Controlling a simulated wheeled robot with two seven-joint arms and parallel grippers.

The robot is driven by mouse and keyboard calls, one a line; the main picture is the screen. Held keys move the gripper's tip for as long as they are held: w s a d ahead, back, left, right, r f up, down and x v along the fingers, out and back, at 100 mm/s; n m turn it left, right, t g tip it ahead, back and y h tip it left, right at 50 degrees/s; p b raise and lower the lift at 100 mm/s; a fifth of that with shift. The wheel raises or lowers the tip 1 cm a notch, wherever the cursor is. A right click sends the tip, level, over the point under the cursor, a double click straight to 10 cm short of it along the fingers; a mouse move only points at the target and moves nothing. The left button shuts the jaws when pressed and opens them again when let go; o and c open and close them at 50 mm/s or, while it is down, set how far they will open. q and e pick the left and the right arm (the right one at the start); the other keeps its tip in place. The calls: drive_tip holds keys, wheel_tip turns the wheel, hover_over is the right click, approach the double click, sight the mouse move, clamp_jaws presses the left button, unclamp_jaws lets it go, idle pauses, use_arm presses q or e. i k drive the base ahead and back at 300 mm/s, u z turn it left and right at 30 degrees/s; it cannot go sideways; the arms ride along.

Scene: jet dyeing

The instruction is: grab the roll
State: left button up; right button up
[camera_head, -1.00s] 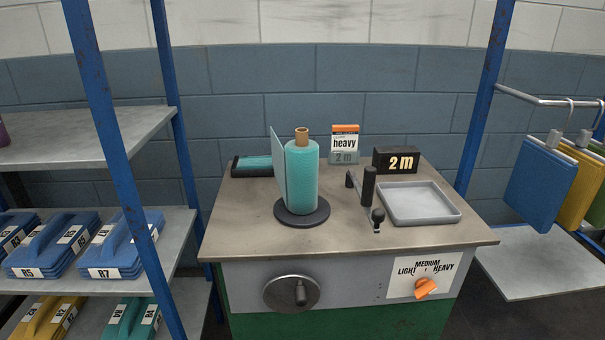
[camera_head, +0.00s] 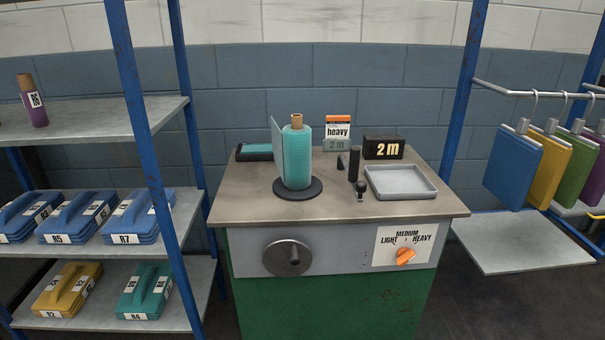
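A teal roll (camera_head: 297,158) with a brown core sticking out of its top stands upright on a round black base (camera_head: 298,188) on the machine's top. A flat teal sheet (camera_head: 277,147) stands along its left side. A second, purple roll (camera_head: 33,104) with a brown core and a white label stands on the upper left shelf. Neither of my grippers shows in the head view.
The machine table (camera_head: 245,207) also holds a grey tray (camera_head: 401,183), a black "2 m" block (camera_head: 383,147), a "heavy" card (camera_head: 338,132) and a dark upright handle (camera_head: 354,164). Shelves with labelled blocks (camera_head: 145,290) stand left. Coloured panels (camera_head: 512,166) hang right.

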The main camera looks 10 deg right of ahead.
sight(297, 136)
drive_tip(key=z, duration=0.1)
drive_tip(key=k, duration=0.6)
drive_tip(key=u, duration=1.3)
drive_tip(key=i, duration=1.8)
drive_tip(key=z, duration=0.65)
